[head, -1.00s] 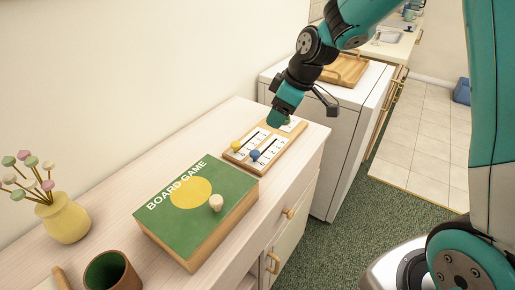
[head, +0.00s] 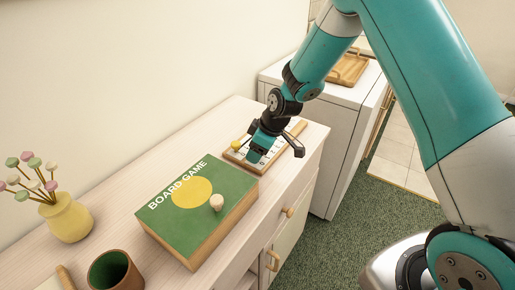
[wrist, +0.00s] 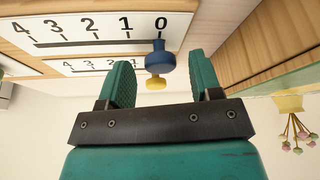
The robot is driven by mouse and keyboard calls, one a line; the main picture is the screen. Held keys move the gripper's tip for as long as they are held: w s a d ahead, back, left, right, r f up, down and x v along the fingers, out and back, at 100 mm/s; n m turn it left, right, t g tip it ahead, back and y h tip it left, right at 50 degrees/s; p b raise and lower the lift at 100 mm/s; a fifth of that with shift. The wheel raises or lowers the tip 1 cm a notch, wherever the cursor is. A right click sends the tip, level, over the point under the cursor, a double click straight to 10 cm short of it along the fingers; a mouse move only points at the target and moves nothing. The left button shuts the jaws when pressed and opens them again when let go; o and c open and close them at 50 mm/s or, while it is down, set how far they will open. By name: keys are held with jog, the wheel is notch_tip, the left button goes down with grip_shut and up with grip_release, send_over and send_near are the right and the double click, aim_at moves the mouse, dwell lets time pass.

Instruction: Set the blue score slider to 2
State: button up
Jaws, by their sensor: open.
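The score board (head: 233,157) lies on the cabinet top; its scale strips, numbered 0 to 4, show in the wrist view (wrist: 90,28). The blue score slider (wrist: 160,58) is at the 0 end of its slot in the wrist view. In the head view it is hidden behind my gripper. The yellow slider (wrist: 156,83) shows behind it, and at the board's left in the head view (head: 236,145). My gripper (head: 256,156) is low over the board, open and empty. Its two fingertips (wrist: 162,76) stand to either side of the blue knob; contact cannot be seen.
A green board game box (head: 178,222) with a small pawn (head: 216,202) on it lies close to the board. A yellow vase (head: 68,218) and a brown cup (head: 112,270) stand nearer on the cabinet (head: 140,163). A white appliance with a wooden tray (head: 350,68) stands beyond.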

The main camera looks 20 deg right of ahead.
grip_shut()
jog(key=w+d, duration=0.2)
jog(key=d, duration=0.1)
jog(key=w+d+b, duration=0.1)
jog(key=d, duration=0.1)
jog(key=shift+w, duration=0.3)
grip_release()
jog(key=shift+r, duration=0.1)
jog(key=b+v, duration=0.1)
jog(key=v, duration=1.6)
jog(key=shift+s+a+r, duration=0.1)
jog(key=shift+s+r, duration=0.05)
